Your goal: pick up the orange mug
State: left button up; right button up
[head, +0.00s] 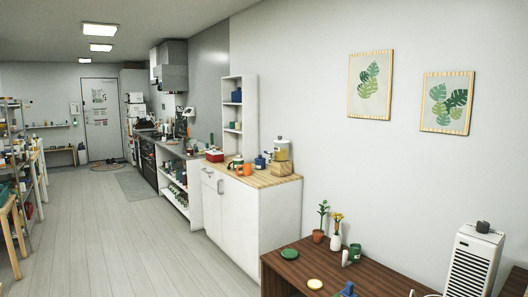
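An orange mug (238,162) appears to stand on the wooden top of the white cabinet (285,181), towards its left part. It is small in the view, and other small items crowd close around it, so its handle is hard to make out. Neither of my grippers is in the head view.
A brown desk (300,268) with potted plants stands in front at the right. A shelf rack (22,165) lines the left. The floor (130,230) between is clear.

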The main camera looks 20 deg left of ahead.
aim_at(246, 167)
jog(key=i+j, duration=0.35)
jog(key=i, duration=0.15)
jog(key=i+j+u, duration=0.1)
jog(key=i+j, duration=0.25)
jog(key=i, duration=0.15)
jog(key=i+j, duration=0.3)
jog(key=i, duration=0.2)
jog(key=i+j+u, duration=0.1)
jog(key=i+j, duration=0.2)
jog(key=i, duration=0.2)
jog(key=i+j, duration=0.25)
jog(key=i, duration=0.25)
jog(key=i+j+u, duration=0.1)
jog(key=i+j, duration=0.2)
jog(key=i, duration=0.2)
